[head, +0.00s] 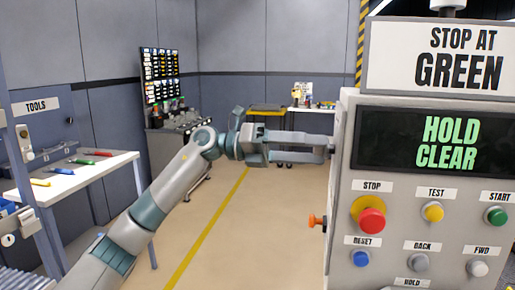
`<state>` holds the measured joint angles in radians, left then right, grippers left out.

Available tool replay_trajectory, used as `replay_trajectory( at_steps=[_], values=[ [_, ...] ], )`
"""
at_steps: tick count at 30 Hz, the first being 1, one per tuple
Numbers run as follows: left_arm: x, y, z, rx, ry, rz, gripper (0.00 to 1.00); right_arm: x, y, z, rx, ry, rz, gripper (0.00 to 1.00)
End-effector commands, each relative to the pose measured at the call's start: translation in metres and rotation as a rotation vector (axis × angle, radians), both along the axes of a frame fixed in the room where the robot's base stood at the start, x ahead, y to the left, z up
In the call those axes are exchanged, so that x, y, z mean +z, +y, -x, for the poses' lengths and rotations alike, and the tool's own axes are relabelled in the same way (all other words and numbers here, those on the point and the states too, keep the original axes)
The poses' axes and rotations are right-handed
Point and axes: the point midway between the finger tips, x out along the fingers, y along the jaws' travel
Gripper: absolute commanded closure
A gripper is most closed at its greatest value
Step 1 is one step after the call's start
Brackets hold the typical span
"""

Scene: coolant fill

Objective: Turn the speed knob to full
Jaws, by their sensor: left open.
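My left gripper (325,147) is open and empty, its two fingers pointing right. The fingertips are at the left edge of the grey control box (341,190) in the picture; I cannot tell whether they touch it. A small orange knob (317,221) sticks out from the left side of the box, below the gripper. No speed label shows, so I cannot tell whether this is the speed knob. The box's lower part is cut off by the frame. My right gripper is not in view.
The box front has a dark screen (432,142) reading HOLD CLEAR, a red stop button (372,221) and several smaller buttons. A sign (440,58) reading STOP AT GREEN stands above. A tool table (85,178) is at left. The floor between is clear.

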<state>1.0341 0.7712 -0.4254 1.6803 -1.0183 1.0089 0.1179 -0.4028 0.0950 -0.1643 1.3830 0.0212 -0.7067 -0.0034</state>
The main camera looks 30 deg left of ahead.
Motion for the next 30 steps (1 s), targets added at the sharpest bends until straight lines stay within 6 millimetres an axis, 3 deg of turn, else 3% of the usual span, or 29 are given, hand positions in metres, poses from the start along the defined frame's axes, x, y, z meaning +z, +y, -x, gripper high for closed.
replay_trajectory(
  at_steps=[8,21,30],
  values=[
    [-0.002,0.045,0.012,0.004,-0.001,-0.001,0.41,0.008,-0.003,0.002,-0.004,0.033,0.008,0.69],
    [-0.002,0.128,0.036,0.004,0.001,-0.002,0.41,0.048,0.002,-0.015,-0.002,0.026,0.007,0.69],
    [-0.001,0.153,0.044,0.0,-0.001,-0.002,0.41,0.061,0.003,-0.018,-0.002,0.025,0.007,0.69]
  ],
)
